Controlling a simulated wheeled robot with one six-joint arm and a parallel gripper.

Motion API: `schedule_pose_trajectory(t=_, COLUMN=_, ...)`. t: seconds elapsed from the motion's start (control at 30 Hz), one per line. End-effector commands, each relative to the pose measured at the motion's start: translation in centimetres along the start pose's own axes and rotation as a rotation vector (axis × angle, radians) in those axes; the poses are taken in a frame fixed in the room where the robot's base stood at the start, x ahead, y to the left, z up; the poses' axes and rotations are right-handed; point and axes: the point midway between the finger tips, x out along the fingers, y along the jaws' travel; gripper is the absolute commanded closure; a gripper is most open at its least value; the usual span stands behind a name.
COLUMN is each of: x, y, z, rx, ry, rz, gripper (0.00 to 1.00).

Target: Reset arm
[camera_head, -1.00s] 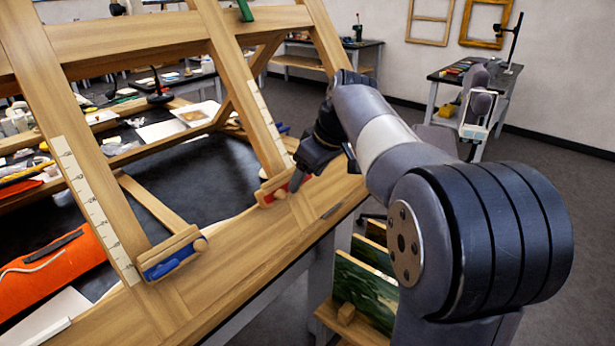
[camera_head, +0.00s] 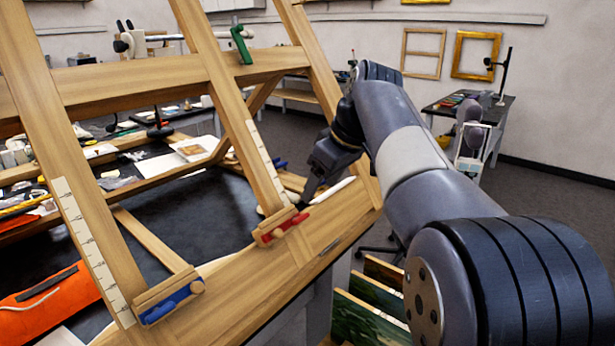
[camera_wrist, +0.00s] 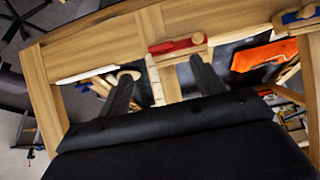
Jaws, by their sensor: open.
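My gripper (camera_head: 312,190) is at the right side of the wooden easel frame (camera_head: 130,80) in the head view, just above its lower ledge and close to the red clamp block (camera_head: 279,227). In the wrist view the two dark fingers (camera_wrist: 162,85) stand wide apart with nothing between them that they hold. The red clamp block (camera_wrist: 176,45) shows beyond and between the fingertips. My arm reaches in from the right. Whether a finger touches the ledge cannot be told.
A blue clamp block (camera_head: 170,299) sits further left on the ledge. Painted panels (camera_head: 365,310) stand below the ledge. Behind are a side table (camera_head: 470,105) and a gold frame (camera_head: 478,52). Open floor lies to the right.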

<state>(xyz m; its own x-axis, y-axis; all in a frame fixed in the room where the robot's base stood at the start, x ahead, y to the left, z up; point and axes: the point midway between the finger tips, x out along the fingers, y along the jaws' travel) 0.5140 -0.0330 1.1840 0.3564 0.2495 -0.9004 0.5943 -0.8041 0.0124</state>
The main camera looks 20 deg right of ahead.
Motion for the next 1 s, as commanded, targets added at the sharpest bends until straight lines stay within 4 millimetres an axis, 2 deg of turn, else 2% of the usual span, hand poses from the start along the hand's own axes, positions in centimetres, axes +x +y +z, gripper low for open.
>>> schedule_pose_trajectory(t=0.17, x=1.9, y=-0.1, z=0.1, rx=0.0, ry=-0.003, rz=-0.003, gripper=0.36)
schedule_pose_trajectory(t=0.4, x=6.3, y=-0.1, z=0.1, rx=0.0, ry=-0.002, rz=-0.003, gripper=0.36)
schedule_pose_trajectory(t=0.6, x=9.3, y=-0.1, z=0.0, rx=0.0, ry=-0.001, rz=-0.002, gripper=0.36)
schedule_pose_trajectory(t=0.8, x=10.8, y=0.0, z=0.0, rx=0.0, ry=0.001, rz=0.0, gripper=0.36)
schedule_pose_trajectory(t=1.0, x=10.7, y=0.0, z=-0.1, rx=0.022, ry=0.002, rz=-0.014, gripper=0.36)
